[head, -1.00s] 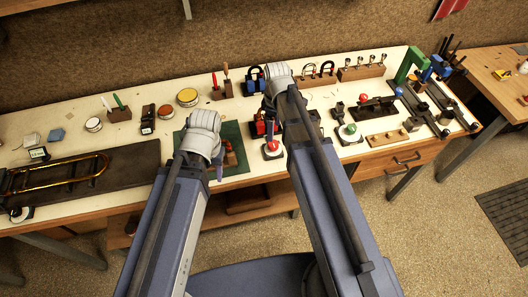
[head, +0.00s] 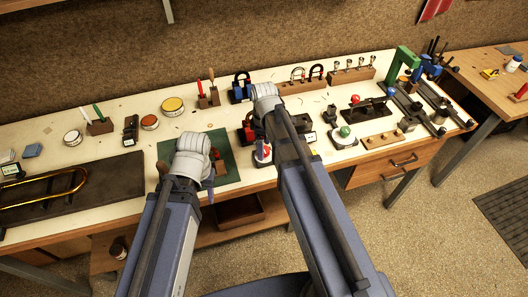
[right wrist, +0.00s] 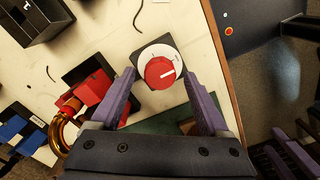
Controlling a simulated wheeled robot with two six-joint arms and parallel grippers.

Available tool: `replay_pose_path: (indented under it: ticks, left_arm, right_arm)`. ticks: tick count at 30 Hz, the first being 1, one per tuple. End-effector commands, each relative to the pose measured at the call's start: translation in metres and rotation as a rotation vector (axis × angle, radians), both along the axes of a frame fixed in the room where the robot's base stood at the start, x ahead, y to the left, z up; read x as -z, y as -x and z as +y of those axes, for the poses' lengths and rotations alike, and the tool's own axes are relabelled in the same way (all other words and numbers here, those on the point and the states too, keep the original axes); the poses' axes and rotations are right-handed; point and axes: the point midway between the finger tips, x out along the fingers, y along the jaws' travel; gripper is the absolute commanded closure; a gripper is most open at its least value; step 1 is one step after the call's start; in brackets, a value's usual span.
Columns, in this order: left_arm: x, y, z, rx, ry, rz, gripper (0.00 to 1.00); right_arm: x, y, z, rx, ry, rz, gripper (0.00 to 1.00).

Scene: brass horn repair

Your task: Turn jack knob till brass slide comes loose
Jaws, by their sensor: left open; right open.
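The jack knob (right wrist: 160,73) is red with a white pointer line, set on a white dial over a dark square base. My right gripper (right wrist: 161,82) is open, its two purple fingers on either side of the knob with gaps visible. In the head view, my right wrist partly hides the knob. Left of the knob in the right wrist view is a red jack block (right wrist: 93,88). A curved brass slide (right wrist: 58,130) lies against it, partly cut off by my gripper body. My left gripper (head: 211,185) appears open and empty over the green mat (head: 229,157).
A long trombone slide (head: 75,185) lies on a dark mat at the left. A green-topped button (head: 345,131) and a wooden block with holes (head: 383,140) stand right of my right arm. Tins and tools line the back of the bench.

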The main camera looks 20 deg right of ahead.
Motion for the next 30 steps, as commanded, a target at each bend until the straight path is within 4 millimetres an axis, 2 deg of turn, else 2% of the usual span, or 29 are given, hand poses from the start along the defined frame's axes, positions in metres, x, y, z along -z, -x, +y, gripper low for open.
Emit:
replay_pose_path:
  ticks: [1, 9, 10, 30]
  left_arm:
    - [0.0045, 0.0, 0.0, 0.0, 0.0, 0.0, 0.5]
    - [0.0035, 0.0, 0.0, 0.0, 0.0, 0.0, 0.5]
    - [0.0035, 0.0, 0.0, 0.0, 0.0, 0.0, 0.5]
    - [0.0036, 0.0, 0.0, 0.0, 0.0, 0.0, 0.5]
  right_arm:
    - [0.0046, 0.0, 0.0, 0.0, 0.0, 0.0, 0.21]
    - [0.0035, 0.0, 0.0, 0.0, 0.0, 0.0, 0.21]
    - [0.0035, 0.0, 0.0, 0.0, 0.0, 0.0, 0.23]
    - [0.0036, -0.0001, -0.0001, 0.0, 0.0, 0.0, 0.99]
